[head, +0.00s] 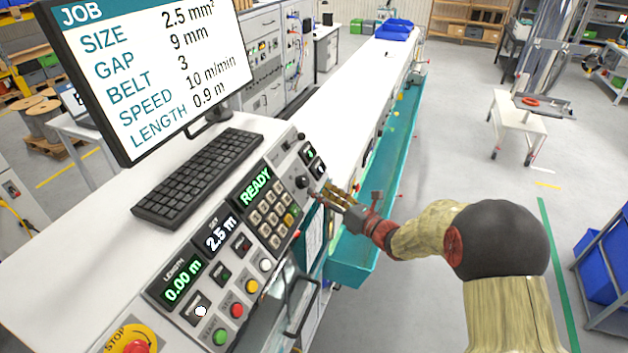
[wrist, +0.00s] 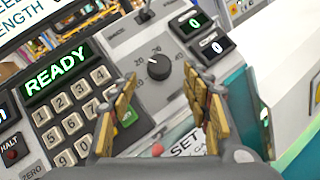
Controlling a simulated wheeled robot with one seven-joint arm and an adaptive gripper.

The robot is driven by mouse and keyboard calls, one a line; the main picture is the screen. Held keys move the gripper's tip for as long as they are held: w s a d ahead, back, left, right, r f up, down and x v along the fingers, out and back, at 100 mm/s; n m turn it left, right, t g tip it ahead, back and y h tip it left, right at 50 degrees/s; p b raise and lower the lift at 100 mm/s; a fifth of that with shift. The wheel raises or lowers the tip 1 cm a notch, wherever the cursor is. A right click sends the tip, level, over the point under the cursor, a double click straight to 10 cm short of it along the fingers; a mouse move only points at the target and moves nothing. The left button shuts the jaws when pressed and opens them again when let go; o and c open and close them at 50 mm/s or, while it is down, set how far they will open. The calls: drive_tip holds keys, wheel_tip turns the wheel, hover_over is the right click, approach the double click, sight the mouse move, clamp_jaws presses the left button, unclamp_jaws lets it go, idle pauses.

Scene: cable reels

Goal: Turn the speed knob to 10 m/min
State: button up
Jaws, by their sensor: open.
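The dark round speed knob (wrist: 160,68) sits on the grey sloped panel, with printed dial numbers around it. Its white pointer mark faces the upper left in the wrist view; the exact value is hard to read. The knob also shows in the head view (head: 302,182), just left of my gripper (head: 327,191). In the wrist view my gripper (wrist: 160,80) is open, its yellow fingers spread to either side of the knob's near side. I cannot tell whether either finger touches it. The job monitor (head: 150,70) lists speed 10 m/min.
Two small displays (wrist: 206,34) beside the knob read 0. The keypad (head: 272,218) and the READY display (head: 255,187) lie to its left. A black keyboard (head: 198,177) lies behind the panel. A teal trough (head: 352,255) runs along the bench's right side.

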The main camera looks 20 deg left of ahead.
sight(307, 183)
drive_tip(key=p+x, duration=0.1)
drive_tip(key=x, duration=0.4)
drive_tip(key=shift+w+a, duration=0.15)
drive_tip(key=shift+a, duration=0.15)
drive_tip(key=shift+c, duration=1.4)
drive_tip(key=c, duration=0.7)
drive_tip(key=shift+c, duration=0.7)
drive_tip(key=shift+b, duration=0.4)
